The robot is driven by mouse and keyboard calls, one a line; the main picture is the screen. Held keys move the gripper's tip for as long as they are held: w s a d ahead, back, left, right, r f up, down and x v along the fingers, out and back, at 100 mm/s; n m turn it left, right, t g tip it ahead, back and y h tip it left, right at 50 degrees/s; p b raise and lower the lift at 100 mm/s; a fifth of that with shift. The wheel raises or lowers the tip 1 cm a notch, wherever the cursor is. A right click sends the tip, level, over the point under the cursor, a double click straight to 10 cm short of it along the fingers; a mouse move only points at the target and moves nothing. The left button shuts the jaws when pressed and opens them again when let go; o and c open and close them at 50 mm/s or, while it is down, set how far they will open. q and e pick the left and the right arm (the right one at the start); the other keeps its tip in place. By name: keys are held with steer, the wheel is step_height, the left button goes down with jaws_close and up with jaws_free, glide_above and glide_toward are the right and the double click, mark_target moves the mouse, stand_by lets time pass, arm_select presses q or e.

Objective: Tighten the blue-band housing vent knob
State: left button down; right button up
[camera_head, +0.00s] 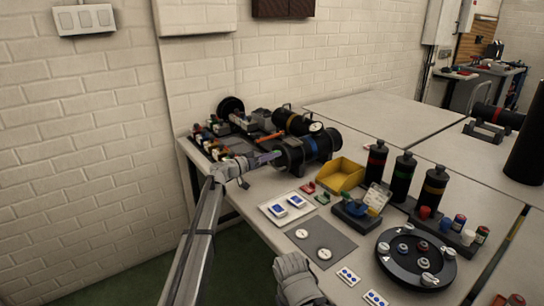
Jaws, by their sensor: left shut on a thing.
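The blue-band housing (322,144) is a dark cylinder lying on its side on the table, with a blue stripe around it. Its dark round end faces my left gripper (268,158). That gripper reaches in from the left with its fingers at this end face, shut on what appears to be the vent knob. The fingers hide the knob, so its turn cannot be seen. My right gripper (296,284) is at the bottom edge, low in front of the table and away from the housing. Its fingers cannot be made out.
Another dark cylinder with an orange band (294,122) lies behind. A yellow bin (342,177) stands right of the housing, then upright banded cylinders (403,176). A white tray (287,210), a grey mat (320,243) and a round black carousel (416,260) occupy the front.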

arm_select(q)
steer(key=n, duration=0.4)
steer(key=shift+n, duration=0.3)
steer(key=n, duration=0.3)
steer(key=shift+f+n, duration=0.1)
steer(key=shift+n, duration=0.2)
steer(key=n, duration=1.4)
steer(key=shift+f+n, duration=0.1)
steer(key=shift+n, duration=0.2)
steer(key=n, duration=0.6)
steer(key=c, duration=0.6)
jaws_free()
